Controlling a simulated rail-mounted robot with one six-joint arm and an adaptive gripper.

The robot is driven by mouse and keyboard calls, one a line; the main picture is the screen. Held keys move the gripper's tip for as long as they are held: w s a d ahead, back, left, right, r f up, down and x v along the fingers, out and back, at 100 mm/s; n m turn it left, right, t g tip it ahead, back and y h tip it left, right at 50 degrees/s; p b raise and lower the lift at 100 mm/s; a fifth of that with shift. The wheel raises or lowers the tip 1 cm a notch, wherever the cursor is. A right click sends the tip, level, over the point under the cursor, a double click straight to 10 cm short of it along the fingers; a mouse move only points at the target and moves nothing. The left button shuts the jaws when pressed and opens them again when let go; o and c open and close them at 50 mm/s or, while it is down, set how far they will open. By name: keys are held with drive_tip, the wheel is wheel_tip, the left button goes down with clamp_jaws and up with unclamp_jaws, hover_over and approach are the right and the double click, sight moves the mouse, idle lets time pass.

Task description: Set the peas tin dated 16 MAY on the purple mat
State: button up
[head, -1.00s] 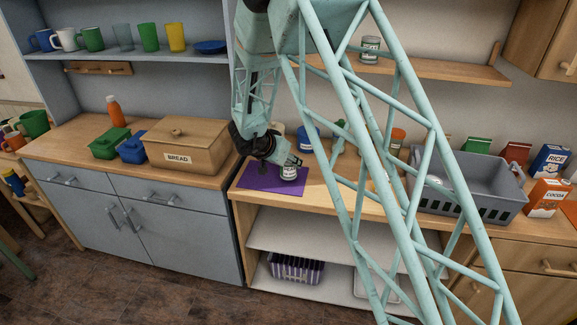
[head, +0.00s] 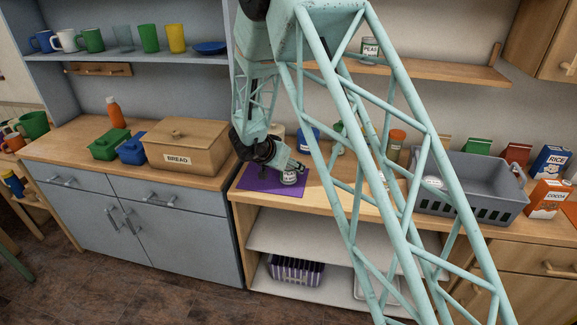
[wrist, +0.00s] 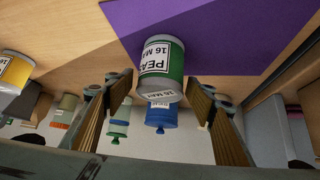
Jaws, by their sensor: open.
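The peas tin (wrist: 157,60) has a green and white label reading PEAS 16 MAY, and its lid also shows 16 MAY. In the head view the tin (head: 288,179) stands upright on the right part of the purple mat (head: 258,183), partly hidden by my gripper (head: 297,166). The mat also shows in the wrist view (wrist: 235,35). In the wrist view my gripper (wrist: 160,88) is open, with one finger on each side of the tin's lid end and gaps visible. Whether a finger touches the tin is unclear.
Another tin labelled PEAS (head: 370,47) stands on the wall shelf (head: 430,69). A bread box (head: 185,146) stands left of the mat. A grey crate (head: 468,186) stands to the right. Several jars are behind the mat, partly hidden by my arm.

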drive_tip(key=shift+r, duration=0.15)
drive_tip(key=p+v, duration=0.2)
drive_tip(key=v, duration=1)
drive_tip(key=shift+p, duration=0.4)
idle(0.4)
